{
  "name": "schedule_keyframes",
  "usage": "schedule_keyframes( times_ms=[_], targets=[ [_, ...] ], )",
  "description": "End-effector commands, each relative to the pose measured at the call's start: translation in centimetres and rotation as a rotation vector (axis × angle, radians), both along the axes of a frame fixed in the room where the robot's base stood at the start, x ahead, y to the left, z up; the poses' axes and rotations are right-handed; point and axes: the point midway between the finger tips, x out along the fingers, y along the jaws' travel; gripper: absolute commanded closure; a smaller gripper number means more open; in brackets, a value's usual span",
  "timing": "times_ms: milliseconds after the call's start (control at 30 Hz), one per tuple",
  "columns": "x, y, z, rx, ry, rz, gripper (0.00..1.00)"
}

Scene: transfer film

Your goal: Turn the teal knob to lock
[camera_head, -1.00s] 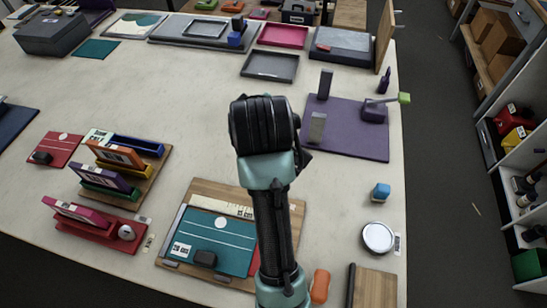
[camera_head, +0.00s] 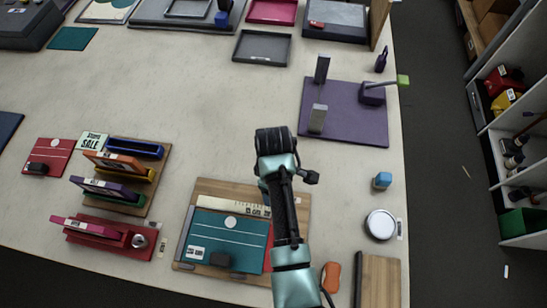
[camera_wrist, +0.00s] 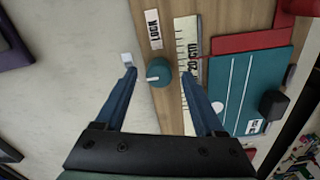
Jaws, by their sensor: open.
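In the wrist view, the teal knob (camera_wrist: 158,72) is round with a white line on its top. It sits on a wooden board (camera_wrist: 225,18). A white label reading LOCK (camera_wrist: 153,28) lies just above it in the picture. My gripper (camera_wrist: 160,74) is open, with one blue finger to the left of the knob and one to the right, with gaps on both sides. How far the fingertips are above the board is hard to tell. In the head view, my arm hides the knob and my fingertips; the board (camera_head: 206,187) shows under it.
A ruler (camera_wrist: 188,35) lies right of the knob, beside a teal panel (camera_wrist: 270,75) with a black block (camera_wrist: 273,104). In the head view, a purple mat (camera_head: 345,125) with posts lies behind right, and colored holders (camera_head: 125,180) stand left. Bare table lies behind the board.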

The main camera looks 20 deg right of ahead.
Motion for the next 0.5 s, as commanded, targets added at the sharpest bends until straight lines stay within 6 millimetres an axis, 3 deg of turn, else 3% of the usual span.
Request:
schedule_keyframes(
  times_ms=[200, 500],
  targets=[
    [0.0, 0.0, -2.0, 0.000, 0.000, -0.001, 0.29],
    [0.1, 0.0, -2.4, -0.001, -0.002, -0.001, 0.29]
  ],
)
